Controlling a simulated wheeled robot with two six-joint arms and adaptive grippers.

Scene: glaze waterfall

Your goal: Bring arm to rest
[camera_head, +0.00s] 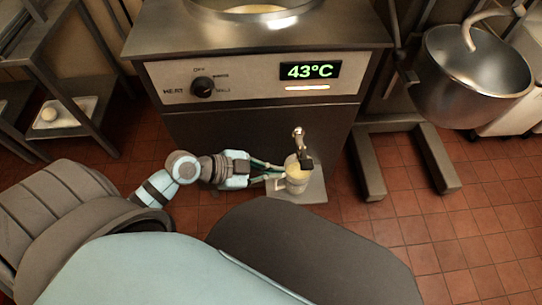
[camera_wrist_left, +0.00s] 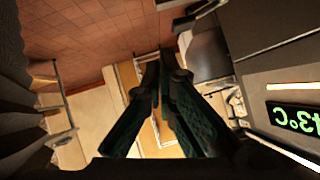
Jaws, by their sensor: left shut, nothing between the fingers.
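My left gripper (camera_head: 276,173) reaches in from the left in the head view, low in front of the heated machine. Its dark green fingers are shut with nothing between them, and they show in the left wrist view (camera_wrist_left: 160,68). A pale jug (camera_head: 297,178) stands upright on a small metal shelf (camera_head: 312,193) below the machine's tap (camera_head: 298,137). The fingertips are at the jug's left side, by its handle; I cannot tell whether they touch. My right gripper is not in view.
The machine's panel has a dial (camera_head: 202,87) and a display (camera_head: 310,71) reading 43°C. A steel mixer bowl (camera_head: 476,75) is at the upper right, above its stand's legs (camera_head: 437,160). A rack (camera_head: 78,105) stands at left. Tiled floor (camera_head: 420,215) is clear at right.

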